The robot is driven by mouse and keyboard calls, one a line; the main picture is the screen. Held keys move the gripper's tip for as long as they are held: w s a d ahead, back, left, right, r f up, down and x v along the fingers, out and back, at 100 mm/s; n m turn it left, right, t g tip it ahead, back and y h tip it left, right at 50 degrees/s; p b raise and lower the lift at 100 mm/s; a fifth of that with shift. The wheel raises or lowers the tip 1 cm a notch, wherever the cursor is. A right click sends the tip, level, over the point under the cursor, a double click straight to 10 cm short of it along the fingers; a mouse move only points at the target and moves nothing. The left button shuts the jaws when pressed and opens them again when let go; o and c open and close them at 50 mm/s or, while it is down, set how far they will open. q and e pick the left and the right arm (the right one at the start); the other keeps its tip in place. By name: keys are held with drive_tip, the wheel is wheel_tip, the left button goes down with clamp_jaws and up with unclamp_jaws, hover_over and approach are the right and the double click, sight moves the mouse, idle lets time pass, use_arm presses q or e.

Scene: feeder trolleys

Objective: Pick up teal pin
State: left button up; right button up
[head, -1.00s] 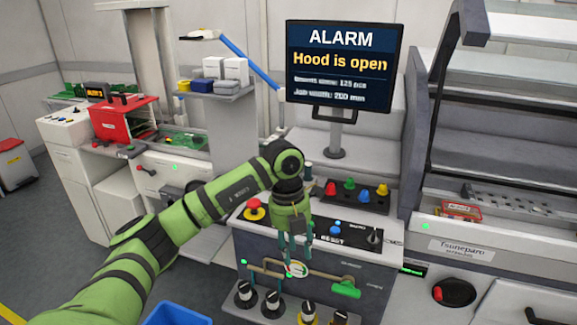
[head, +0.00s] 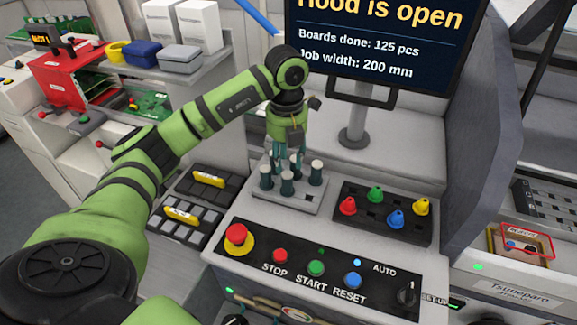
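Several dark teal pins with pale tops stand upright in a grey block (head: 290,201) on the machine top. One pin (head: 266,178) is at the left, one (head: 287,181) at the front and one (head: 316,173) at the right. My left gripper (head: 287,164) points down over the back part of the block, behind the front pin. Its teal fingers look apart. Their tips are partly hidden by the pins, and I see no pin clearly held. My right gripper is not in view.
A dark tray (head: 383,214) with red, green, blue and yellow cone-topped pieces stands right of the block. The button panel (head: 320,268) is in front. Two dark trays (head: 186,217) with yellow pieces lie left. The monitor (head: 385,45) rises behind.

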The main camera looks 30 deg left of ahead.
sight(287, 174)
use_arm(q)
drive_tip(key=shift+s+d+f+p, duration=0.15)
drive_tip(key=shift+s+f+p, duration=0.1)
drive_tip(key=shift+f+p, duration=0.3)
drive_tip(key=shift+s+d+f+p, duration=0.15)
drive_tip(key=shift+s+f+p, duration=0.05)
drive_tip(key=shift+f+p, duration=0.3)
wheel_tip(287, 174, down, 4)
drive_tip(key=shift+w+a+r+p, duration=0.1)
drive_tip(key=shift+w+p, duration=0.05)
drive_tip(key=shift+p, duration=0.55)
drive_tip(key=shift+w+f, duration=0.1)
drive_tip(key=shift+f, duration=0.15)
clamp_jaws()
drive_tip(key=shift+r, duration=0.2)
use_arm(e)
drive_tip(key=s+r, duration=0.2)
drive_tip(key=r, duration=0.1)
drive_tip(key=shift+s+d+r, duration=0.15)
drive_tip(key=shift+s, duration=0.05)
